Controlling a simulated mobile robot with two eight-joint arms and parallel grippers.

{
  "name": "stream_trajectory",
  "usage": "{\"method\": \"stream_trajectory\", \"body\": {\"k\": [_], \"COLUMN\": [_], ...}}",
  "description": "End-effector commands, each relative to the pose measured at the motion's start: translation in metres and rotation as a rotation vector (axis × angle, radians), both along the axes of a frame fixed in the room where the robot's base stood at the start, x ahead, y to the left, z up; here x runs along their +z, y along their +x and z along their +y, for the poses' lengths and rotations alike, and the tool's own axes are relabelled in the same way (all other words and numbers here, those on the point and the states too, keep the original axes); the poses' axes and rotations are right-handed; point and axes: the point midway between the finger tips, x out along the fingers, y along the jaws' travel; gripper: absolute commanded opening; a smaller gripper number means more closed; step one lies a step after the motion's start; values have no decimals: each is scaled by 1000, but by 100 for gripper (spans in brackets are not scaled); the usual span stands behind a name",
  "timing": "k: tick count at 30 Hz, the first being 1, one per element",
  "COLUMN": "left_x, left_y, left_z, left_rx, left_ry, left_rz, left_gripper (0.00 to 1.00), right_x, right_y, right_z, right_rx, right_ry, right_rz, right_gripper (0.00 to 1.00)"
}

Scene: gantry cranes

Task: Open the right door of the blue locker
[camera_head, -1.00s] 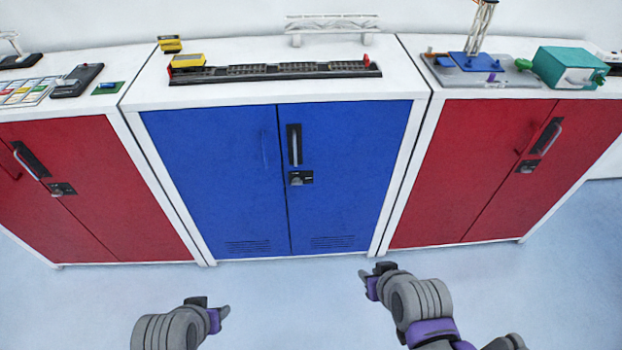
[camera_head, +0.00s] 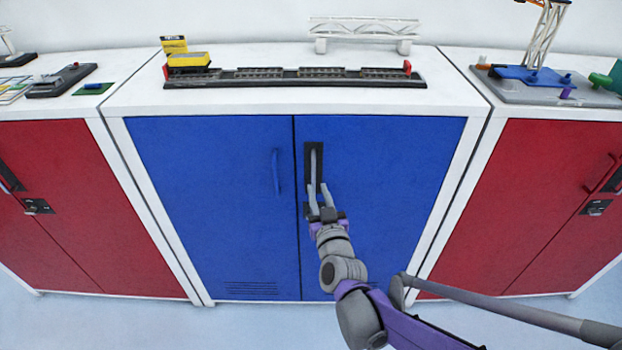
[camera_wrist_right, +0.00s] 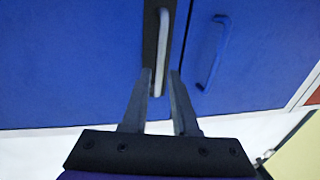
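The blue locker's right door (camera_head: 395,170) is closed, flush with the left door (camera_head: 210,190). The right door carries a grey bar handle on a black plate (camera_head: 313,158) near the centre seam. My right gripper (camera_head: 317,186) is open in front of the lower part of this handle. In the right wrist view, the grey handle (camera_wrist_right: 162,50) runs down between the two spread fingers (camera_wrist_right: 161,75); I cannot tell whether they touch it. The lock below the handle is hidden by my gripper. My left gripper is out of view.
A blue handle (camera_head: 276,172) is on the left door, also seen in the wrist view (camera_wrist_right: 214,52). Red lockers stand at left (camera_head: 90,210) and right (camera_head: 540,200). A track model (camera_head: 295,76) sits on the white top (camera_head: 290,102). Floor shows in front.

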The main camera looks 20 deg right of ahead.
Motion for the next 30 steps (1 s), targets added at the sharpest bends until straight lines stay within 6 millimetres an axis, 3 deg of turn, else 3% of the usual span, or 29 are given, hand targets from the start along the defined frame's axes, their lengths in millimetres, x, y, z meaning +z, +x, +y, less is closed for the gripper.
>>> {"method": "stream_trajectory", "body": {"k": [3,9,21,26,30], "left_x": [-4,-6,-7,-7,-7], "left_y": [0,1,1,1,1], "left_z": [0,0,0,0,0], "left_rx": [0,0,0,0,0], "left_ry": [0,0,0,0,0], "left_rz": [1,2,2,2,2], "left_gripper": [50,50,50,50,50], "right_x": [-1,-1,0,0,0], "right_y": [24,49,58,57,57], "right_z": [-2,-4,-5,-5,-5], "right_rx": [0,0,1,1,1], "right_ry": [0,0,0,0,0], "right_rz": [1,1,1,1,1], "right_gripper": [27,27,27,0,0]}}
